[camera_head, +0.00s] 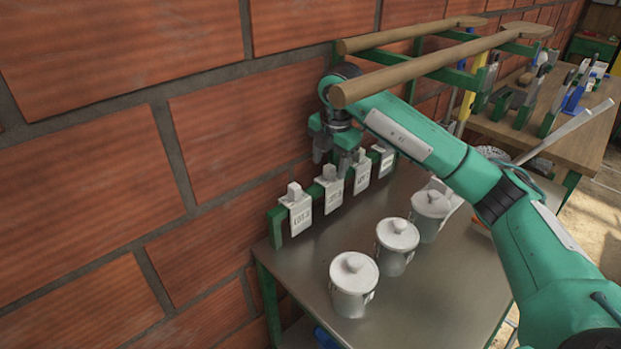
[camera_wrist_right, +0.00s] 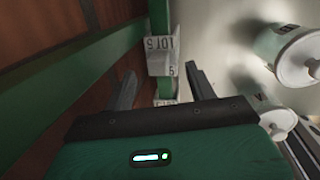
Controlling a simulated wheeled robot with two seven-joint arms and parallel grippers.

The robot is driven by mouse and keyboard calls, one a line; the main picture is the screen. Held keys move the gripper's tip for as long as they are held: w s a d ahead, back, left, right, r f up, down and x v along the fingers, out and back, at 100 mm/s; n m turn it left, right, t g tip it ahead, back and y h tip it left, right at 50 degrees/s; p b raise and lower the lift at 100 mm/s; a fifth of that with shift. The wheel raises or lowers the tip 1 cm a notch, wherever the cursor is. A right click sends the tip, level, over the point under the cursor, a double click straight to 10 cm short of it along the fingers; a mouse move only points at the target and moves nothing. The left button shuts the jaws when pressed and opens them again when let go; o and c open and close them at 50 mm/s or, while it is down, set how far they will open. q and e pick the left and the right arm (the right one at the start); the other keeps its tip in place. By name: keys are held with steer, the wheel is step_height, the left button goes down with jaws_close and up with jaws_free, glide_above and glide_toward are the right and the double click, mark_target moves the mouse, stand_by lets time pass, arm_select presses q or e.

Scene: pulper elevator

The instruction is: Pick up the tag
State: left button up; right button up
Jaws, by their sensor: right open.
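Several white tags hang in a row on a green rail along the brick wall. In the head view they are the nearest tag (camera_head: 297,212), the second tag (camera_head: 329,190), the third tag (camera_head: 361,173) and the farthest tag (camera_head: 385,160). My right gripper (camera_head: 333,160) is open, fingers pointing down, just above the rail around the second and third tags. In the right wrist view, a tag reading "LOT 5" (camera_wrist_right: 161,58) lies ahead between the open fingers of my right gripper (camera_wrist_right: 160,76). I cannot tell whether they touch it. My left gripper is out of view.
Three white lidded jars, near (camera_head: 353,284), middle (camera_head: 396,246) and far (camera_head: 430,212), stand on the metal table (camera_head: 440,288) in front of the rail. Wooden poles (camera_head: 420,68) on green brackets stick out over my right arm. A wooden bench (camera_head: 510,135) stands beyond.

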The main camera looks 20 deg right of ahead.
mark_target(330, 183)
steer(key=shift+d+f, duration=0.1)
steer(key=shift+d, duration=0.15)
steer(key=shift+w+f, duration=0.1)
steer(key=shift+f, duration=0.3)
steer(key=f, duration=0.6)
steer(key=shift+w+d+f, duration=0.1)
steer(key=shift+w+f, duration=0.05)
steer(key=shift+w, duration=0.2)
steer(key=c, duration=0.9)
